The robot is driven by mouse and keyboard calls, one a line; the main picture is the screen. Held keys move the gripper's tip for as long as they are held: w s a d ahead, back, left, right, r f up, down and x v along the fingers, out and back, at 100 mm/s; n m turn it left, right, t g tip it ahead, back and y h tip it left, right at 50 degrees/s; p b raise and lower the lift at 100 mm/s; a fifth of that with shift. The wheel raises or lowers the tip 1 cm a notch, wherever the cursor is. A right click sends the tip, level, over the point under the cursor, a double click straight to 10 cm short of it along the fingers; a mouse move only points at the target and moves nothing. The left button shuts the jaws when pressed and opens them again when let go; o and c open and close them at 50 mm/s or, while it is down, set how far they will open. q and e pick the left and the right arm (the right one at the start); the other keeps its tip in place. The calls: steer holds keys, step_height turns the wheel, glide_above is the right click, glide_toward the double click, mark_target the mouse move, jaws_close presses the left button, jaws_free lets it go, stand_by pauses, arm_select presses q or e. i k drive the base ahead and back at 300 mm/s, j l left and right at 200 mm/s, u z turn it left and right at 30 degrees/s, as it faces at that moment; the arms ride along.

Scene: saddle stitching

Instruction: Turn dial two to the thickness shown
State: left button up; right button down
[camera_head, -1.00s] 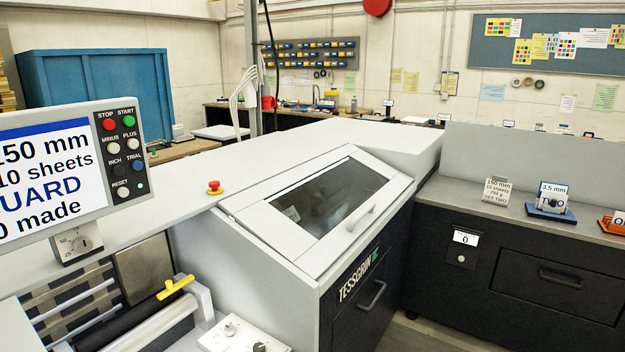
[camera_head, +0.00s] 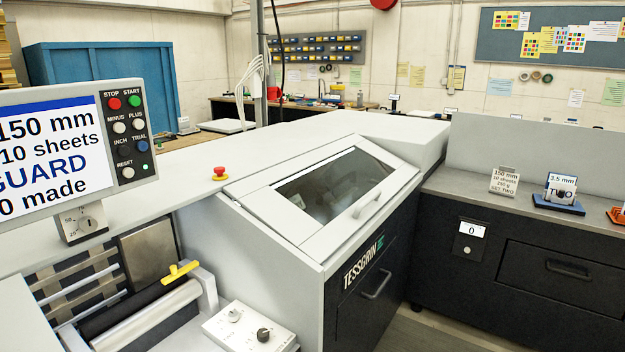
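The card reading "3.5 mm" and "TWO" (camera_head: 561,184) stands in a blue holder (camera_head: 559,207) on the right counter. A small sign (camera_head: 504,183) left of it reads 150 mm, 10 sheets, 250 g, SET TWO. A dial (camera_head: 88,223) with a numbered scale is on a pale plate below the screen. A white control box (camera_head: 240,333) at bottom centre carries a pale knob (camera_head: 233,315) and a dark knob (camera_head: 263,334). I cannot read which dial is number two. Neither of my grippers is in view.
The screen (camera_head: 50,150) reads 150 mm, 10 sheets, GUARD, 0 made, with buttons beside it. A red stop button (camera_head: 219,172) sits on the machine top. The windowed cover (camera_head: 330,190) is down. An orange holder (camera_head: 616,216) is at the right edge.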

mark_target(233, 314)
steer(key=k+j+u, duration=0.2)
steer(key=k+j, duration=0.15)
steer(key=k+j+u, duration=0.2)
steer(key=j, duration=0.3)
steer(key=i+l, duration=0.3)
steer(key=i+l+u, duration=0.1)
steer(key=i+l, duration=0.15)
steer(key=l, duration=0.2)
steer(key=i+l, duration=0.25)
steer(key=l, duration=0.15)
steer(key=i+l, duration=0.3)
steer(key=l+u, duration=0.05)
